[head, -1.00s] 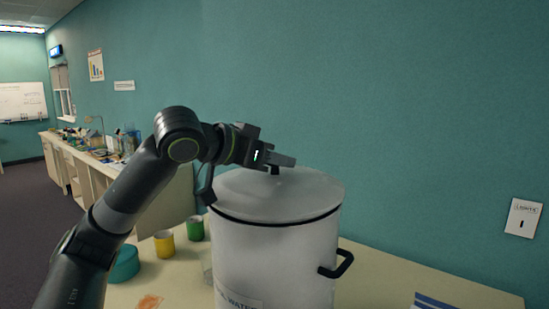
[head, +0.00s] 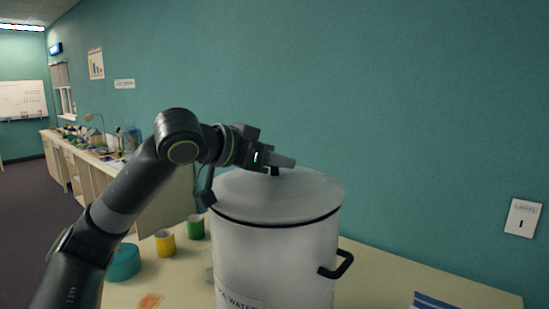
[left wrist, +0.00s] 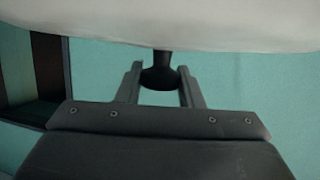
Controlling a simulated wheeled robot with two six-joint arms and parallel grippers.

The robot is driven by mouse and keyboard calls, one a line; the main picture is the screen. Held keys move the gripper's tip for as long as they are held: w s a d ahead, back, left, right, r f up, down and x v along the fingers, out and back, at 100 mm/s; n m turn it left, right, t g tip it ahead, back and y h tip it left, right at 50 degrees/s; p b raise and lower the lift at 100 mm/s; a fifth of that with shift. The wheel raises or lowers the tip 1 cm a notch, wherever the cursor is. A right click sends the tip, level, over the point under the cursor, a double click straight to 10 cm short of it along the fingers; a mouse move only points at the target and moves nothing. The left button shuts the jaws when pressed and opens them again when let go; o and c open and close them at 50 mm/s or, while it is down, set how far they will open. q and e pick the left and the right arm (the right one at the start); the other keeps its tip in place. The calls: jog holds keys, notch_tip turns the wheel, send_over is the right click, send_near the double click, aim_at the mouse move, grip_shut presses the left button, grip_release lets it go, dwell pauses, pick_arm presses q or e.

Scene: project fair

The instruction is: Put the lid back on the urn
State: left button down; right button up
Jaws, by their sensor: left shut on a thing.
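The urn (head: 272,265) is a big white pot with a black side handle and a label partly reading "WATER". It stands upright on the table. The pale domed lid (head: 238,192) lies over its mouth, looking about level, with a dark line under its rim. I cannot tell if it is fully seated. My left gripper (head: 282,161) is shut on the lid's black knob (head: 275,171). In the left wrist view the knob (left wrist: 160,75) stands between the two fingers (left wrist: 160,88), under the lid (left wrist: 220,28). My right gripper is not in view.
Yellow (head: 165,243) and green (head: 195,227) cups and a teal round container (head: 124,263) stand left of the urn. A clear cup is partly hidden beside it. A blue-striped paper (head: 435,301) lies at right. The teal wall (head: 420,130) is close behind; table right of the urn is mostly free.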

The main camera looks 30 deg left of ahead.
aim_at(227, 194)
pick_arm(q)
jog(key=shift+f+b, duration=0.5)
jog(key=shift+f, duration=0.15)
jog(key=c, duration=1.3)
grip_release()
jog(key=shift+o, duration=0.2)
jog(key=shift+s, duration=0.1)
jog(key=shift+s+a+r+b, duration=0.15)
jog(key=shift+s+a+b, duration=0.1)
jog(key=shift+s+b, duration=0.3)
jog(key=shift+b+v, duration=0.35)
jog(key=shift+v, duration=0.4)
jog(key=b+v, duration=0.4)
jog(key=v, duration=0.1)
jog(key=shift+s, duration=0.15)
jog(key=shift+b+v, duration=0.7)
jog(key=shift+v, duration=0.3)
jog(key=shift+s+r, duration=0.25)
jog(key=shift+s, duration=0.15)
